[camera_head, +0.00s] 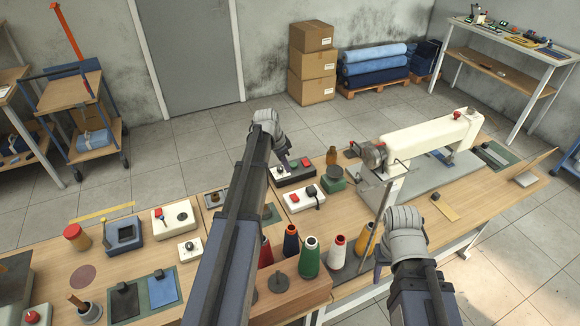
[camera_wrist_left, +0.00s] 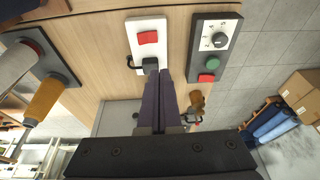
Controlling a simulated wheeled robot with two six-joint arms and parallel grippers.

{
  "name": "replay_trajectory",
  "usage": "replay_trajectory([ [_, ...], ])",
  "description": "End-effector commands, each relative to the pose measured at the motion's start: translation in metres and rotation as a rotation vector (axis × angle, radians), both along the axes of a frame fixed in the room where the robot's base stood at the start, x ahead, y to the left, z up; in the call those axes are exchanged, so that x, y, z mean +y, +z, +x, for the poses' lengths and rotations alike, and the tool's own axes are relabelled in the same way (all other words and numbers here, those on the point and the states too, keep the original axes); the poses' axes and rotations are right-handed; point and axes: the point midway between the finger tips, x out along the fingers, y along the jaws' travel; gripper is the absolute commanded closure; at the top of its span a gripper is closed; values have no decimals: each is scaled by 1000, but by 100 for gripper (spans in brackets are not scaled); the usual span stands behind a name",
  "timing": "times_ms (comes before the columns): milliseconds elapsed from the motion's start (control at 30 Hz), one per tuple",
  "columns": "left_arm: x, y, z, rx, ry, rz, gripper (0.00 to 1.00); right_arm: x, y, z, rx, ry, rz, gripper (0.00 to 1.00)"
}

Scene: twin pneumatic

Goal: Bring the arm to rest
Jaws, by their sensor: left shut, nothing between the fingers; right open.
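My left arm reaches up through the middle of the head view and bends down at the wrist. My left gripper (camera_head: 286,167) is over the table's back edge, by a dark control box (camera_head: 296,173). In the left wrist view the left gripper's fingers (camera_wrist_left: 158,78) are together with nothing between them. Their tips appear close to the dark end piece of a white switch box (camera_wrist_left: 148,38); contact cannot be told. My right gripper (camera_head: 380,268) hangs at the front right of the table, beside the thread cones, fingers partly hidden by its wrist.
A white sewing machine (camera_head: 430,142) stands on the right of the table. Several thread cones, including a green one (camera_head: 310,258), stand between the arms. Small switch boxes (camera_head: 174,219) lie left. Cardboard boxes (camera_head: 312,64) and fabric rolls (camera_head: 373,68) are at the wall.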

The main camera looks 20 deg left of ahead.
Motion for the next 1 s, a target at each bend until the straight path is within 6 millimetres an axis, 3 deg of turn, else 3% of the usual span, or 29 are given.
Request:
replay_trajectory([
  [100, 3, 10, -1, 0, 1, 0, 100, 0, 10, 0, 0, 0, 0, 50],
  [667, 1, 9, -3, 3, 5, -1, 100, 0, 9, 0, 0, 0, 0, 50],
  [767, -20, 7, -20, 28, 47, -2, 100, 0, 9, 0, 0, 0, 0, 50],
  [1000, -116, 2, -117, 153, 345, 12, 100, 0, 9, 0, 0, 0, 0, 50],
])
